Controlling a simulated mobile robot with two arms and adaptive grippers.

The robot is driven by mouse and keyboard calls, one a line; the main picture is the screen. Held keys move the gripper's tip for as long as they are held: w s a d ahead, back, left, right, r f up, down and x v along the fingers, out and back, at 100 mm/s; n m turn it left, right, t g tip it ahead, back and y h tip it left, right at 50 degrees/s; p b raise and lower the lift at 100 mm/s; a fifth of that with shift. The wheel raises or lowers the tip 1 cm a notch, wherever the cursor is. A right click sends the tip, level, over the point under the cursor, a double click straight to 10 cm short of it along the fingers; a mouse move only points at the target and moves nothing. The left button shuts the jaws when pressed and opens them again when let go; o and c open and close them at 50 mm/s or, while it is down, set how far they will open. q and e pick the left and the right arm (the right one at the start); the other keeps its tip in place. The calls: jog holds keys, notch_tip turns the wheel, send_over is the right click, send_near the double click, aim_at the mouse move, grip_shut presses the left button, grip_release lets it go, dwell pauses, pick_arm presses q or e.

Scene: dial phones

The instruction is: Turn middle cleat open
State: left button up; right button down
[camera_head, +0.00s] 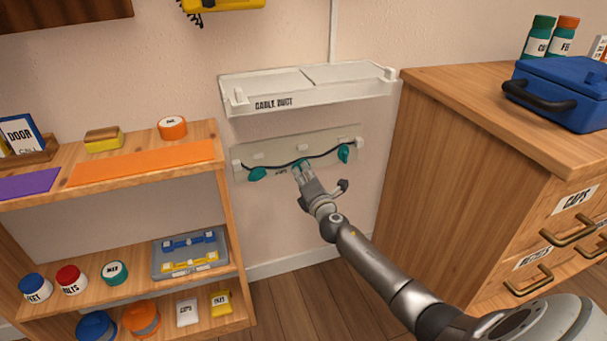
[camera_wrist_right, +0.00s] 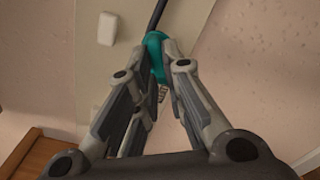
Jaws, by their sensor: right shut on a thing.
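A pale board (camera_head: 318,165) on the wall below the cable duct carries a dark cable (camera_head: 275,165) and teal cleats. The left cleat (camera_head: 257,174) and the right cleat (camera_head: 344,153) stand free of the gripper. The middle cleat (camera_head: 298,163) is mostly hidden behind my right gripper (camera_head: 304,174). In the right wrist view the middle cleat (camera_wrist_right: 154,46) is between the fingertips of my right gripper (camera_wrist_right: 162,75), which is shut on it. The dark cable (camera_wrist_right: 158,14) runs up from the cleat there. My left gripper is not in view.
The white cable duct (camera_head: 310,95) juts out just above the board. A wooden shelf (camera_head: 228,215) with jars and trays stands at left, and a wooden drawer cabinet (camera_head: 400,180) at right. A blue case (camera_head: 565,85) sits on the cabinet. Bare wall lies below the board.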

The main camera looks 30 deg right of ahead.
jog(key=shift+f, duration=0.15)
jog(key=c, duration=1.5)
grip_release()
jog(key=shift+s, duration=0.1)
jog(key=v, duration=1.2)
jog(key=shift+a, duration=0.1)
